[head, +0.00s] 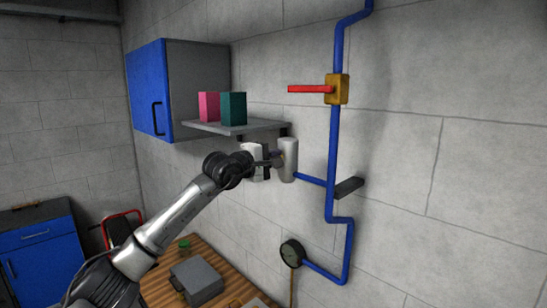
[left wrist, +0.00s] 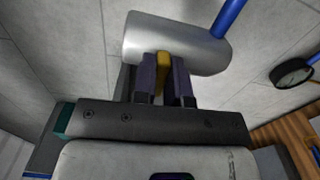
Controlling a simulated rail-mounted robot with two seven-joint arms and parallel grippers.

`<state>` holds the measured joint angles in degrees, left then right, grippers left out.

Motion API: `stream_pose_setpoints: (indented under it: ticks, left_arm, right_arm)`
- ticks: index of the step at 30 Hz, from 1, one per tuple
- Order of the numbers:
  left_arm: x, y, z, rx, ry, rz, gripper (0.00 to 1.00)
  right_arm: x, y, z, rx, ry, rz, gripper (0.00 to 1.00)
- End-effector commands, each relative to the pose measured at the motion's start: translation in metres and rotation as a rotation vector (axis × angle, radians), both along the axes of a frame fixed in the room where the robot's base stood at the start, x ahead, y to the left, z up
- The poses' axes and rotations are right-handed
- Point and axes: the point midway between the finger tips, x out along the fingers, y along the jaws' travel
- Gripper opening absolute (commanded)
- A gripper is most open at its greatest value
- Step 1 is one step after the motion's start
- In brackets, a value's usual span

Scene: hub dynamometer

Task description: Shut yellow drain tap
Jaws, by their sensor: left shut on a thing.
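The yellow drain tap (left wrist: 163,74) shows in the left wrist view as a narrow yellow piece against a grey metal cylinder (left wrist: 178,45). My left gripper (left wrist: 165,80) is shut on it, with one dark finger on each side. In the head view the gripper (head: 270,160) is just left of the upright grey cylinder (head: 288,160), and the tap cannot be made out there. The fingers hide part of the tap, and I cannot tell its turn. My right gripper is not in view.
A blue pipe (head: 333,140) runs down the wall, with a red-levered valve (head: 337,89) above and a round gauge (head: 292,254) below. A shelf (head: 255,129) with pink and green boxes hangs close above the gripper. A wooden table (head: 160,287) stands below.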

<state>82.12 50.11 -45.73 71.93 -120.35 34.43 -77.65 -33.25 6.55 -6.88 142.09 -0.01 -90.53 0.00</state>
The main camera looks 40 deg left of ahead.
Motion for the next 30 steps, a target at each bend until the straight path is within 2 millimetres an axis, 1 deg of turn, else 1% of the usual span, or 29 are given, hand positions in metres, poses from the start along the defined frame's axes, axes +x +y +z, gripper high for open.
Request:
stream_pose_setpoints:
  ticks: [13,14,21,30]
  left_arm:
    - [0.0001,-0.0005,-0.0005,0.007,0.000,-0.001,0.00]
    - [0.0001,-0.0004,-0.0004,0.007,0.000,-0.001,0.15]
    - [0.0002,-0.0003,-0.0004,0.006,0.000,0.000,0.38]
    - [-0.0022,0.0006,-0.0011,0.007,-0.001,0.000,0.38]
  right_arm:
    - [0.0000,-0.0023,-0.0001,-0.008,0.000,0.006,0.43]
    - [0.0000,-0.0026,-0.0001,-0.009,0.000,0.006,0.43]
    - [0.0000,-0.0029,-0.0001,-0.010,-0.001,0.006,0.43]
    - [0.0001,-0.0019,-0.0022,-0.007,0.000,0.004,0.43]
